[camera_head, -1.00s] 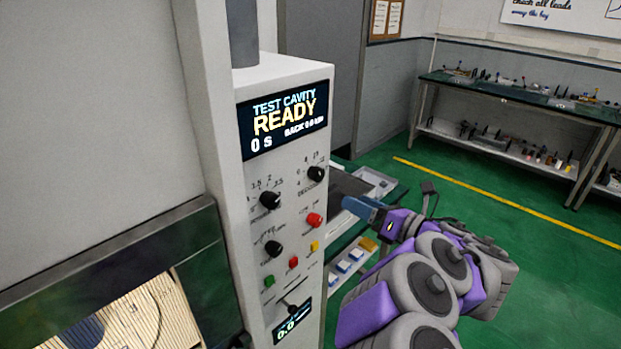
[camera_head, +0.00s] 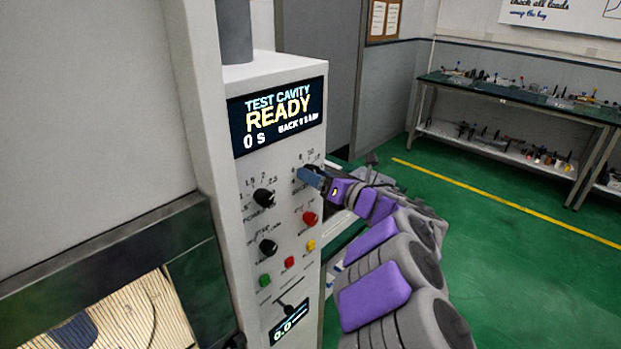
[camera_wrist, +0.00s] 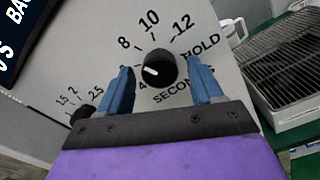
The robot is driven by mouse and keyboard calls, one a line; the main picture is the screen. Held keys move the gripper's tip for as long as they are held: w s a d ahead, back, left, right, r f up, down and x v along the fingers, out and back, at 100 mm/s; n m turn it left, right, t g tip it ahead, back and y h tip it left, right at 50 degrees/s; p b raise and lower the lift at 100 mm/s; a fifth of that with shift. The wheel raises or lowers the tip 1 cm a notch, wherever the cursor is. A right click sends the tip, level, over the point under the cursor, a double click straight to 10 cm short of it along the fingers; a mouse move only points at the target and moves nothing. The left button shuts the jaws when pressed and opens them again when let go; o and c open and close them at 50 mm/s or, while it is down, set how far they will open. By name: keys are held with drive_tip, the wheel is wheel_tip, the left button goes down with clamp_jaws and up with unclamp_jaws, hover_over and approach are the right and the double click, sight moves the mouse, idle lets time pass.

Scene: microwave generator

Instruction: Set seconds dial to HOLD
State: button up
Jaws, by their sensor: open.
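The seconds dial (camera_wrist: 159,67) is a black round knob on the grey panel, with 4, 8, 10, 12 and HOLD printed around it. Its white pointer mark faces left, between the 4 and the 8. My gripper (camera_wrist: 158,88) is open, with one blue finger on each side of the dial; I cannot tell whether they touch it. In the head view my gripper (camera_head: 312,178) is at the panel's upper right knob and hides most of it.
The panel also carries a display (camera_head: 277,117) reading READY and 0 s, two black knobs (camera_head: 263,198) at left, a red knob (camera_head: 310,218), small buttons (camera_head: 289,262) and a slider (camera_head: 291,308). A wire-rack tray (camera_wrist: 285,75) is at right.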

drive_tip(key=shift+w+d+r, duration=0.15)
drive_tip(key=shift+w+d, duration=0.1)
drive_tip(key=shift+d, duration=0.6)
drive_tip(key=shift+a, duration=1)
drive_tip(key=shift+s+a, duration=0.1)
drive_tip(key=shift+a, duration=0.25)
drive_tip(key=shift+c, duration=1.7)
drive_tip(key=shift+w+d+f, duration=0.2)
drive_tip(key=shift+d, duration=0.1)
drive_tip(key=c, duration=0.3)
drive_tip(key=shift+s, duration=0.1)
drive_tip(key=c, duration=0.4)
